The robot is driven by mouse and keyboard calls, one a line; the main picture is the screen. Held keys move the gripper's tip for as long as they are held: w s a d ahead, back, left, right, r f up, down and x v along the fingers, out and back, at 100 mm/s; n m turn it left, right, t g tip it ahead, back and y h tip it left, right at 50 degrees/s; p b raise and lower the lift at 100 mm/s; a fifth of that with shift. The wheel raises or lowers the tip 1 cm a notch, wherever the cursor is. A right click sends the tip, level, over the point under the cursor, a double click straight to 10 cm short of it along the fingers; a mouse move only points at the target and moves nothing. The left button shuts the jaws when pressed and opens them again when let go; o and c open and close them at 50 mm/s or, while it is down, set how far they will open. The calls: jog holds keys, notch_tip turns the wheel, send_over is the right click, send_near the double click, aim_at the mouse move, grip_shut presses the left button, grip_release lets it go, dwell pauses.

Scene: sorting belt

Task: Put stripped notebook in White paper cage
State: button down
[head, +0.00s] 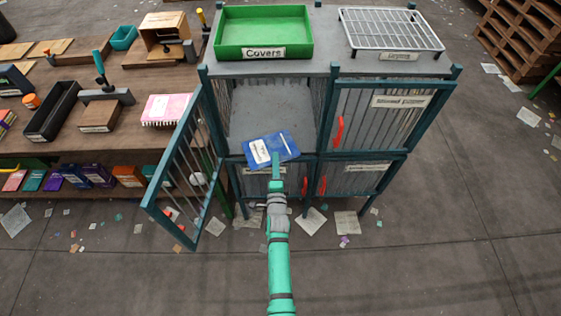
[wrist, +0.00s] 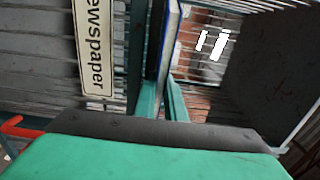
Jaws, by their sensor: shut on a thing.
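My gripper (head: 275,160) is shut on a blue notebook (head: 271,149) with a white label, at the front of the open upper left cage (head: 270,112). In the wrist view the notebook (wrist: 172,45) shows edge-on between the teal fingers (wrist: 163,100), with a pale page edge. Whether its binding is stripped off cannot be told. The open cage looks empty, with a grey floor and barred sides. Its barred door (head: 178,170) is swung out to the left. I cannot read a White paper label on it.
A green Covers tray (head: 264,53) and a wire rack (head: 390,30) stand on top. Closed barred doors (head: 375,125) with red handles are to the right and below. A Newspaper label (wrist: 93,45) shows in the wrist view. The bench at left holds a pink notebook (head: 165,108).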

jog(key=c, duration=2.3)
grip_release()
jog(key=shift+f, duration=0.15)
jog(key=o, duration=0.5)
